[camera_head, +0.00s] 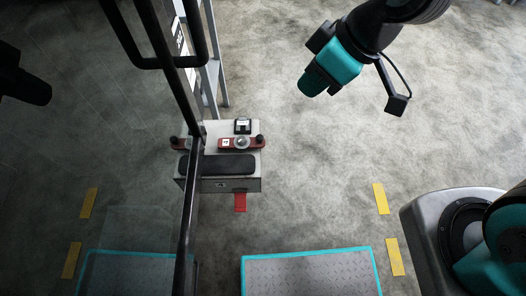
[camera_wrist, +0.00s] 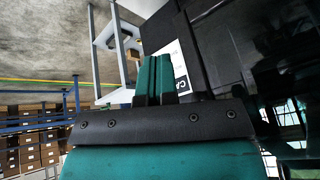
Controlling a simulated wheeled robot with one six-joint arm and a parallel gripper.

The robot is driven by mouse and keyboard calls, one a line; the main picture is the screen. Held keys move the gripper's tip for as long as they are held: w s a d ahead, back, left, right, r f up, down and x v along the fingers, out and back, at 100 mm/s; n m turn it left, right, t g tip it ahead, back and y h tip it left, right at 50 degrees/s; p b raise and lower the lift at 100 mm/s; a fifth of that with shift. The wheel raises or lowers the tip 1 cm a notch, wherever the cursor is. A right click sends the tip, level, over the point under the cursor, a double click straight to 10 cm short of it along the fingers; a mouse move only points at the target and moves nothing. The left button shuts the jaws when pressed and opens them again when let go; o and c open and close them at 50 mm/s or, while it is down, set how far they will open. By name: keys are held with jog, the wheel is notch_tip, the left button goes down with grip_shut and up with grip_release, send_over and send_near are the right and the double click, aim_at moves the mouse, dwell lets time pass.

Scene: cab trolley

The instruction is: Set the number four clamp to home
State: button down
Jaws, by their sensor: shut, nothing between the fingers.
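A grey box-like unit (camera_head: 245,184) stands on the floor left of centre in the head view. On its top is a red clamp lever (camera_head: 228,143) with a white label, a round grey hub and a black knob at its right end. The label is too small to read.
Black tubular posts (camera_head: 188,205) cross in front of the unit. A black pad (camera_head: 230,163) and a small black-and-white item (camera_head: 242,125) lie on it. A teal-edged plate (camera_head: 310,275) is below. Floor right of the unit is clear. The wrist view shows shelves of boxes (camera_wrist: 32,135).

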jog(key=w+a+f+n+t+b, duration=0.1)
jog(key=f+n+b, duration=0.1)
jog(key=f, duration=0.8)
jog(key=w+f+n+t+b, duration=0.1)
jog(key=w+f+n+b, duration=0.1)
jog(key=f, duration=0.8)
jog(key=w+a+f+n+t+b, duration=0.1)
jog(key=f+b, duration=0.4)
jog(key=f, duration=0.5)
jog(key=shift+w+a+n+b, duration=0.35)
jog(key=shift+w+n, duration=0.3)
jog(key=shift+n, duration=0.55)
jog(key=b, duration=0.2)
send_near(256, 144)
notch_tip(256, 144, down, 3)
jog(key=s+a, duration=0.2)
jog(key=shift+w+f, duration=0.25)
jog(key=shift+w, duration=0.8)
jog(key=shift+w+b, duration=0.3)
jog(key=shift+w, duration=0.4)
